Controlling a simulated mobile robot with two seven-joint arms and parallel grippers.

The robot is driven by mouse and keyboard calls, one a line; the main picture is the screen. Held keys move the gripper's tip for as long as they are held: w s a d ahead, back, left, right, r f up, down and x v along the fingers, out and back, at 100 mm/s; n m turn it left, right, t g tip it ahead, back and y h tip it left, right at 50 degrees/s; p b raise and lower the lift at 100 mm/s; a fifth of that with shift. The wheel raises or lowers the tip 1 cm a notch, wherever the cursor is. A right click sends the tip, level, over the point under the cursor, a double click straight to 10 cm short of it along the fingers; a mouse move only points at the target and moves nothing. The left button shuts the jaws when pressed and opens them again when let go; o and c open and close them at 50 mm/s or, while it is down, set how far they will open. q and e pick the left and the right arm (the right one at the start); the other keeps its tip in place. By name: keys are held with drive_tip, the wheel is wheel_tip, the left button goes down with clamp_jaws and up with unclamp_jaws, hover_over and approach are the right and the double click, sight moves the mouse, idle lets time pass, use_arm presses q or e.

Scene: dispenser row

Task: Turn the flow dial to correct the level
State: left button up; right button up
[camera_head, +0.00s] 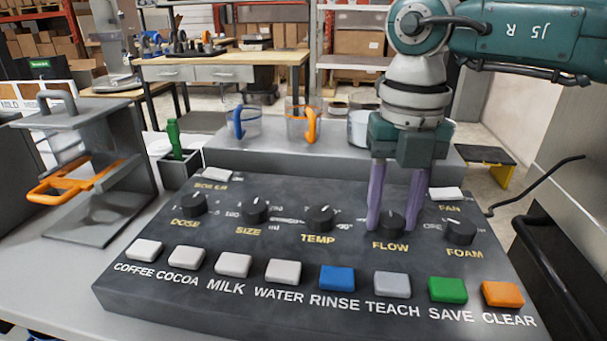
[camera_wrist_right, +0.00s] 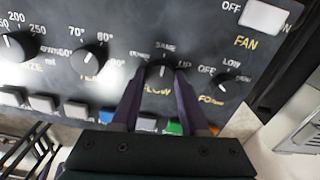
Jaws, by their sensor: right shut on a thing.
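The flow dial (camera_head: 390,222) is a black round knob above the yellow FLOW label on the dark control panel (camera_head: 300,315). My right gripper (camera_head: 396,218) comes down from above with its purple fingers on either side of this dial and is shut on it. In the right wrist view the flow dial (camera_wrist_right: 160,70) sits between the two fingertips (camera_wrist_right: 160,75), and its white pointer mark aims roughly at the SAME mark. The fingers partly hide the dial's sides. My left gripper is not in view.
The foam dial (camera_head: 460,231) is close on the right and the temp dial (camera_head: 321,218) on the left. Coloured buttons, including a blue RINSE button (camera_head: 337,278), line the panel's front. Measuring jugs (camera_head: 303,122) stand behind. A grey stand (camera_head: 85,170) with an orange handle is at the left.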

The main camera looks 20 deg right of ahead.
clamp_jaws()
drive_tip(key=shift+n, duration=0.3)
drive_tip(key=n+b, duration=0.2)
drive_tip(key=n, duration=0.3)
drive_tip(key=shift+n, duration=0.3)
drive_tip(key=n+b, duration=0.2)
drive_tip(key=n, duration=0.3)
drive_tip(key=shift+n, duration=0.3)
idle(0.4)
drive_tip(key=o, duration=0.7)
unclamp_jaws()
